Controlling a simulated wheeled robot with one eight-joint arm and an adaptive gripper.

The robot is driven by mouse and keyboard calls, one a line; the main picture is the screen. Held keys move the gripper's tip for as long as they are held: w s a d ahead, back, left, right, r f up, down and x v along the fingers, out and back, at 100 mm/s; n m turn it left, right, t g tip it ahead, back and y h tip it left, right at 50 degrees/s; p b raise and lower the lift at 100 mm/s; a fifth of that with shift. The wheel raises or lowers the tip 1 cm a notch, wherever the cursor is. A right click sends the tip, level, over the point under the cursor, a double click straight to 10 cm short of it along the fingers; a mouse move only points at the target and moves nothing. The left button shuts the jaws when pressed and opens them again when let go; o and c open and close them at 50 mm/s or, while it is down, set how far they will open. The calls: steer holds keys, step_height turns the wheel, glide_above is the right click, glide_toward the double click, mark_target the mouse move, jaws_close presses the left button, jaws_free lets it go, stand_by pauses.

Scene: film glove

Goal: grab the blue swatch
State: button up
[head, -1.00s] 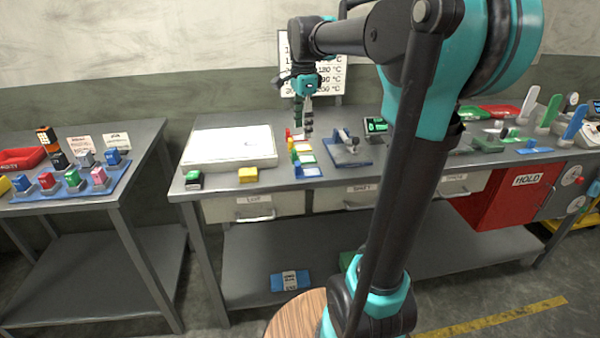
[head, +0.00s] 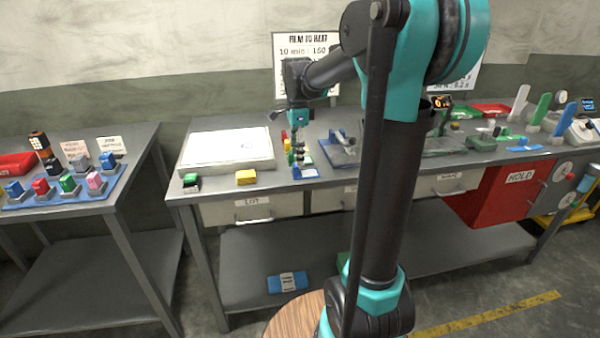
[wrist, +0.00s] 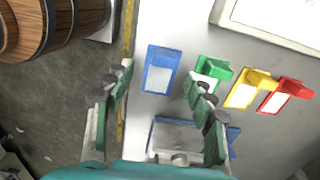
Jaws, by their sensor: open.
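The blue swatch (wrist: 161,70) lies flat on the grey bench with a pale label on its face. It is at the near end of a row with a green swatch (wrist: 216,68), a yellow swatch (wrist: 252,87) and a red swatch (wrist: 290,92). In the head view the blue swatch (head: 306,173) shows near the bench's front edge, partly behind my gripper (head: 299,163). In the wrist view my gripper (wrist: 158,78) is open and empty, its fingers on either side of the blue swatch. The right finger overlaps the green swatch. Whether a finger touches either swatch cannot be told.
A blue-based tool (head: 340,152) stands right of the row, close to my gripper. A white light panel (head: 226,148) lies to the left. A yellow block (head: 246,177) sits near the front edge. A wooden barrel (wrist: 72,28) stands on the floor before the bench.

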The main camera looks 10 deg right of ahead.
mark_target(306, 169)
steer(key=shift+w+f, duration=0.15)
steer(key=shift+f, duration=1.2)
steer(key=shift+w+f, duration=0.1)
steer(key=shift+f, duration=1.25)
steer(key=shift+c, duration=0.3)
steer(key=c, duration=1)
steer(key=shift+r, duration=0.15)
steer(key=shift+c, duration=0.2)
